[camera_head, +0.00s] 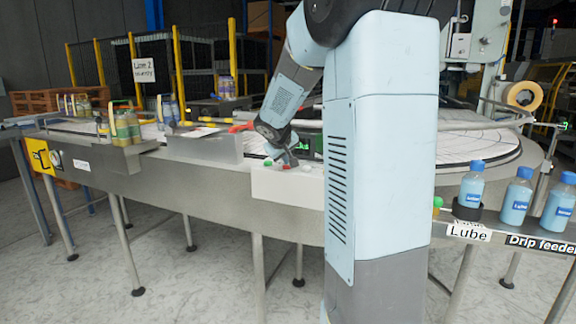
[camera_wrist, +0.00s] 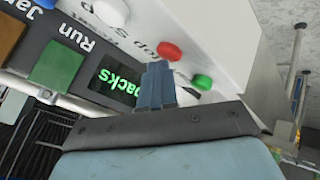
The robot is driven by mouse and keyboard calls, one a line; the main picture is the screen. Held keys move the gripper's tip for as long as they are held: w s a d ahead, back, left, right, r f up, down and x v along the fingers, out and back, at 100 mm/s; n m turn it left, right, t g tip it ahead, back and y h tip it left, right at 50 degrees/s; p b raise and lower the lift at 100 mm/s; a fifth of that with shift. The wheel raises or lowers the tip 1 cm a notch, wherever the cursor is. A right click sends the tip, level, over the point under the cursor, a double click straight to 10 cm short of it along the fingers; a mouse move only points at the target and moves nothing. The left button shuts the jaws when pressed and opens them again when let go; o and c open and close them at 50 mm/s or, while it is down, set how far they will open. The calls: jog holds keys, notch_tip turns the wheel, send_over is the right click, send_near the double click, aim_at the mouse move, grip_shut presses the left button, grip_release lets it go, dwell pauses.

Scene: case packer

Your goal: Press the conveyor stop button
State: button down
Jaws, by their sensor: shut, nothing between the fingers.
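A white button box (camera_head: 285,188) stands at the front edge of the conveyor. In the wrist view the box (camera_wrist: 205,25) carries a red button (camera_wrist: 170,51), a green button (camera_wrist: 202,82) and a white button (camera_wrist: 111,12). Lettering beside the red button is partly hidden; it appears to end in "op". In the head view the green button (camera_head: 268,163) and white button (camera_head: 306,168) show at the box top. My gripper (camera_wrist: 158,68) is shut and empty, its fingertips right beside the red button; contact cannot be told. In the head view my gripper (camera_head: 287,158) is just above the box.
A dark panel with a lit green display (camera_wrist: 118,80), a green square (camera_wrist: 57,64) and "Run" and "Jam" labels lies beside the box. Blue-capped bottles (camera_head: 517,195) stand at right by the "Lube" label. A grey metal block (camera_head: 205,148) is left of the box.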

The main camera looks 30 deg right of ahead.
aim_at(285, 167)
jog(key=shift+r, duration=0.9)
jog(key=shift+r, duration=2.5)
jog(key=s+a+f+y, duration=0.1)
jog(key=s+a+y, duration=0.1)
jog(key=s+a, duration=0.4)
jog(key=s+a+f+g+y, duration=0.1)
jog(key=s+a, duration=0.6)
jog(key=s, duration=0.9)
jog(key=s+a+f+m+y, duration=0.1)
jog(key=s+a+f+y, duration=0.1)
jog(key=s+a, duration=0.4)
jog(key=s+f, duration=0.1)
jog(key=s, duration=0.3)
jog(key=shift+s+a+y, duration=0.2)
jog(key=shift+s+y, duration=0.2)
jog(key=shift+f, duration=0.1)
